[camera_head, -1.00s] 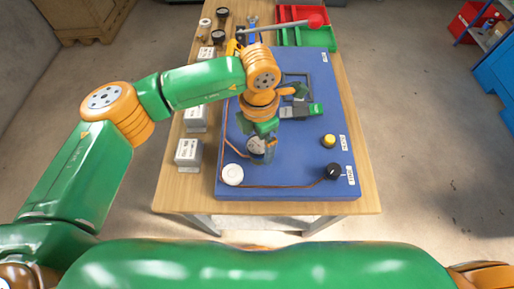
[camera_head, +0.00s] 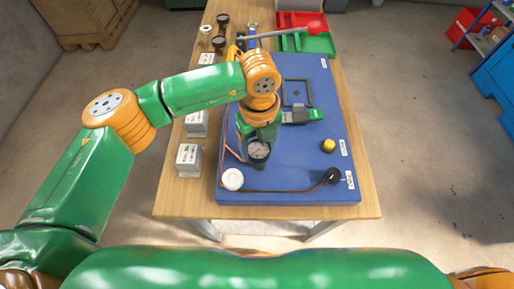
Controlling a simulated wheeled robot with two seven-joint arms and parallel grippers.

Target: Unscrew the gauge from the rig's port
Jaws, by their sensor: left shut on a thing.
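The gauge (camera_head: 258,150) is a round dial with a pale face and a dark rim. It sits near the left front of the blue rig board (camera_head: 290,175). My left gripper (camera_head: 256,140) reaches down over it from behind and is shut on it. The wrist hides the far side of the gauge, and the port under it is hidden. I cannot tell whether the gauge's thread is still in the port. My right gripper is out of view.
On the board are a white round cap (camera_head: 232,179), a black knob (camera_head: 332,176), a yellow button (camera_head: 328,145) and a dark square frame (camera_head: 297,93). Grey labelled boxes (camera_head: 189,160) line the table's left side. Red and green trays (camera_head: 318,43) stand at the back.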

